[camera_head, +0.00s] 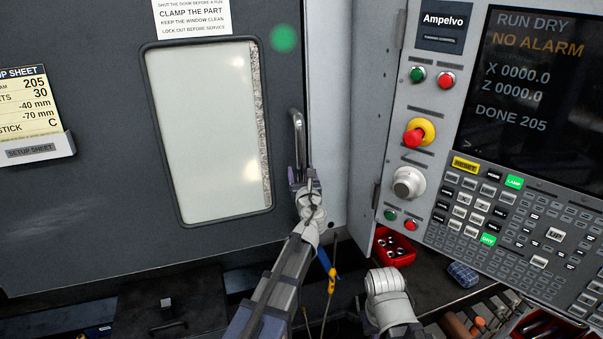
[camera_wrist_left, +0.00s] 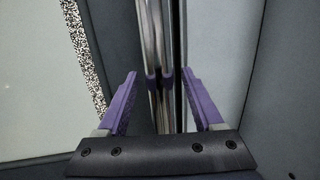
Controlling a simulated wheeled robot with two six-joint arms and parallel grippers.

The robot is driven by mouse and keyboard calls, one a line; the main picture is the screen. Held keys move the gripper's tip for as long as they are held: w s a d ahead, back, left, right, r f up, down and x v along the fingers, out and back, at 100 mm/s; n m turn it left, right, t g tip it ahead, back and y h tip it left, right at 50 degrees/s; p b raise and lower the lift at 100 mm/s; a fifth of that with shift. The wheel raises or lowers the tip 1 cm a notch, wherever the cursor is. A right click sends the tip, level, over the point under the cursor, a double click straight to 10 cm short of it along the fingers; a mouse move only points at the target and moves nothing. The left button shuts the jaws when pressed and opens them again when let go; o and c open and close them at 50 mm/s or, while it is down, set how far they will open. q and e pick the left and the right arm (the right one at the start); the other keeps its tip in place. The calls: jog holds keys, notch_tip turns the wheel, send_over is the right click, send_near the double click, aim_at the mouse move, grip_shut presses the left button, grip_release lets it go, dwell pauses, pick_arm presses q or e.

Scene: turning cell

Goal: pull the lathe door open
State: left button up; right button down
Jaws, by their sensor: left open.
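The lathe door (camera_head: 90,210) is a dark grey panel with a large pale window (camera_head: 205,130). Its right edge meets the light grey frame, with no gap that I can see. The door handle (camera_head: 298,130) is an upright metal bar near that edge. My left gripper (camera_head: 304,180) is at the handle's lower part in the head view. In the left wrist view, the purple fingers of the left gripper (camera_wrist_left: 162,95) stand apart, with the handle bar (camera_wrist_left: 152,50) running between them. Whether either finger touches it I cannot tell. My right gripper is out of view; only part of the arm shows.
A control panel (camera_head: 440,130) with buttons, a red emergency knob (camera_head: 413,137) and a screen (camera_head: 535,85) stands at the right. A red bin (camera_head: 394,248) and hand tools lie on the dark bench below. A setup sheet holder (camera_head: 38,150) is on the door's left.

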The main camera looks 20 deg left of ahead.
pick_arm(q)
grip_shut()
dwell(0.4)
dwell(0.9)
